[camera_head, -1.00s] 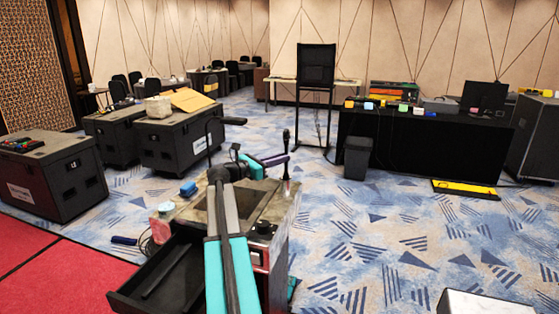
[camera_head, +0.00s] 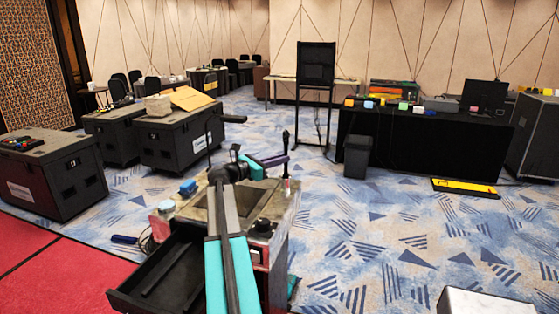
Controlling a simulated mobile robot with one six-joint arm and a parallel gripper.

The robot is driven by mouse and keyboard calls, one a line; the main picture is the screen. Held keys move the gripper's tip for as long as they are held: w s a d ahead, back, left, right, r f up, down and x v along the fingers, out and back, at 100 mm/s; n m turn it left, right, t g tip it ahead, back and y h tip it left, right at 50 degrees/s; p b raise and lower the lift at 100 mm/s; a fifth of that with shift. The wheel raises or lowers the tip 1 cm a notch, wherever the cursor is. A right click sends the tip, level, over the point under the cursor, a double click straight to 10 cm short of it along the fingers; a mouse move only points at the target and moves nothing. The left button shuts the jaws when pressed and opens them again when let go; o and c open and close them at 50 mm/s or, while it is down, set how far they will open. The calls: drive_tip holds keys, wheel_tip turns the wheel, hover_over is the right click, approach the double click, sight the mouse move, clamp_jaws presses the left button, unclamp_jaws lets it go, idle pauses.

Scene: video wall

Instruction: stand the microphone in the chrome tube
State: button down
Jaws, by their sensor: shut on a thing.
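The microphone (camera_head: 285,142) is dark and slim and stands about upright over the far right corner of the work cart. My gripper (camera_head: 282,160), with purple fingers beyond a teal wrist, is shut on it. Directly below is a small pale upright piece (camera_head: 288,186) that looks like the chrome tube. The microphone's lower end lines up with it in this view. I cannot tell whether that end is inside the tube or just above it. The fingertips are small and partly blend with the microphone.
The cart (camera_head: 243,208) has an open drawer (camera_head: 150,292) at front left. Open carpet lies to the right. Black cases (camera_head: 180,142) stand behind left.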

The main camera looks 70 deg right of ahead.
drive_tip(key=shift+f, duration=0.75)
drive_tip(key=c, duration=1.7)
unclamp_jaws()
drive_tip(key=shift+a, duration=0.15)
drive_tip(key=b+v, duration=0.3)
drive_tip(key=v, duration=1)
drive_tip(key=shift+w+a+b, duration=0.25)
drive_tip(key=shift+b, duration=0.05)
drive_tip(key=shift+w+f, duration=0.1)
